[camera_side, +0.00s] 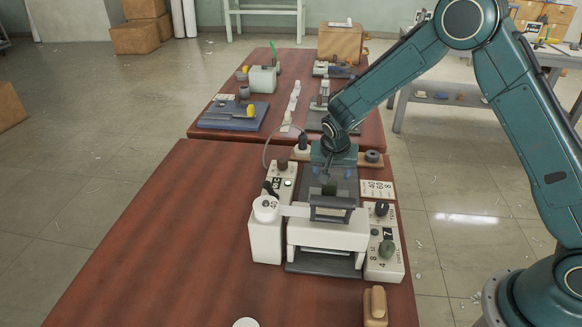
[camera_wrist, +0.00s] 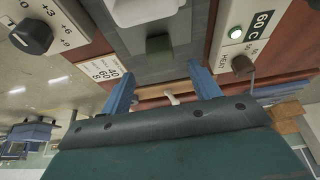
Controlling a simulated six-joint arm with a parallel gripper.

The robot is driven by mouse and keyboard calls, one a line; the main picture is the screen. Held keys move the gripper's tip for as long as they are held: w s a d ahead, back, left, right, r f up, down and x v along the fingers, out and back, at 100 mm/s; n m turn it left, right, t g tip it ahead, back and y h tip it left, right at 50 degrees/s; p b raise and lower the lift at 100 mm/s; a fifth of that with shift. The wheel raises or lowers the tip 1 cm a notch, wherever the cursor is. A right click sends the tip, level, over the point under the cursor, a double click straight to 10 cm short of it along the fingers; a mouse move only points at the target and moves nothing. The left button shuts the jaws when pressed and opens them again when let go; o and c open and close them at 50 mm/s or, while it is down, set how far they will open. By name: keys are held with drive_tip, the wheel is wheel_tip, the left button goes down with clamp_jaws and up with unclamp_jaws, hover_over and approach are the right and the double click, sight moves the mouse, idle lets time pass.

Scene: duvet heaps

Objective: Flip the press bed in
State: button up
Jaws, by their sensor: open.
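A white press (camera_side: 328,232) stands on the red-brown table. Its dark grey bed (camera_side: 345,190) runs under the white bridge and extends behind it, towards the far table. A small dark green block (camera_side: 329,187) sits on the bed behind the bridge; it also shows in the wrist view (camera_wrist: 160,44). My gripper (camera_side: 333,174) is open and empty, pointing down over the back part of the bed. In the wrist view its two blue fingers (camera_wrist: 163,85) are spread wider than the block, which lies beyond their tips. I cannot tell the exact height gap.
A control panel with dark knobs (camera_side: 384,240) stands right of the press. A white post (camera_side: 266,235) and a panel with a green light (camera_side: 284,182) are on the left. A tan block (camera_side: 375,305) lies at the front. The table's left side (camera_side: 160,250) is clear.

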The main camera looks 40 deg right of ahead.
drive_tip(key=shift+v, duration=2.95)
drive_tip(key=shift+w, duration=0.1)
drive_tip(key=c, duration=0.7)
drive_tip(key=shift+w+f+g+y, duration=0.3)
drive_tip(key=shift+w+f+y, duration=0.05)
drive_tip(key=shift+f+y, duration=0.05)
clamp_jaws()
drive_tip(key=w+f+g+y, duration=0.1)
drive_tip(key=w+d+g+y, duration=0.1)
drive_tip(key=y, duration=0.1)
drive_tip(key=w+d+f+m+g+y, duration=0.1)
drive_tip(key=w, duration=0.1)
drive_tip(key=shift+d+f, duration=0.1)
drive_tip(key=shift+f, duration=0.25)
drive_tip(key=s+d+n+g+y, duration=0.1)
drive_tip(key=d+g, duration=0.1)
drive_tip(key=d, duration=0.7)
drive_tip(key=shift+g+y, duration=0.3)
drive_tip(key=shift+g, duration=0.1)
